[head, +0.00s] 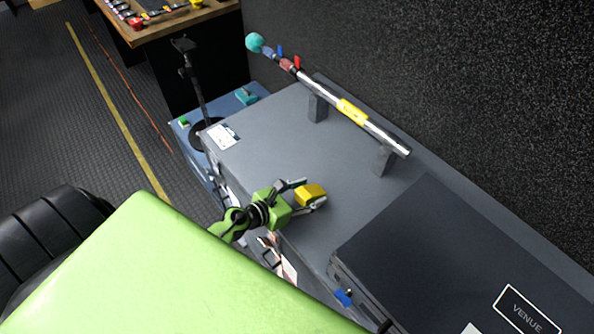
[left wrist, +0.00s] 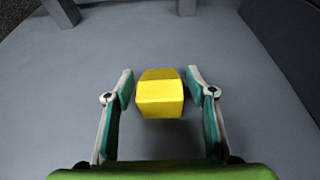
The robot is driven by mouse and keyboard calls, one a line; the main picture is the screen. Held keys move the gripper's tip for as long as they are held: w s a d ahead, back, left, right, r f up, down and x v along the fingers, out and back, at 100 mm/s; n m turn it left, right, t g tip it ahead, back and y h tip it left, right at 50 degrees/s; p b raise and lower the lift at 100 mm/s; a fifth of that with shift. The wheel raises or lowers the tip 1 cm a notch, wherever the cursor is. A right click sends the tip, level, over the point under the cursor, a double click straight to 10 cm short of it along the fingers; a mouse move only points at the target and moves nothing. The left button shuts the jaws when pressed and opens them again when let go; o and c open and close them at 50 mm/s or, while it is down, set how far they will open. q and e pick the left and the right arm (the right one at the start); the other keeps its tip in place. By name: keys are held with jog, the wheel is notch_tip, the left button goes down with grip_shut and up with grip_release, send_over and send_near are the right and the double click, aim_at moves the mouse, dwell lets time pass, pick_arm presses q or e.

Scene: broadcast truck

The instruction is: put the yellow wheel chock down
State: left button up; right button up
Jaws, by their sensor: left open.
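The yellow wheel chock (head: 311,194) rests on the grey cabinet top (head: 262,150), near its front edge. It also shows in the left wrist view (left wrist: 160,93) as a small faceted yellow block. My left gripper (head: 307,192) is open, with one finger on each side of the chock. In the left wrist view a gap shows between the chock and each finger of the gripper (left wrist: 160,95). My right gripper is not in view.
A pole with a teal ball (head: 255,42) lies on two grey supports (head: 384,160) behind the chock. A dark case (head: 470,250) marked VENUE stands to the right. The cabinet top left of the chock is mostly clear. A thin black stand (head: 196,85) rises at the left end.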

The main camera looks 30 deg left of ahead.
pick_arm(q)
jog(key=b+v, duration=0.1)
jog(key=v, duration=0.9)
jog(key=shift+s+a+b, duration=0.15)
jog(key=shift+s+b, duration=0.25)
jog(key=shift+s+a+r, duration=0.15)
jog(key=shift+s+r, duration=0.15)
jog(key=shift+s, duration=0.2)
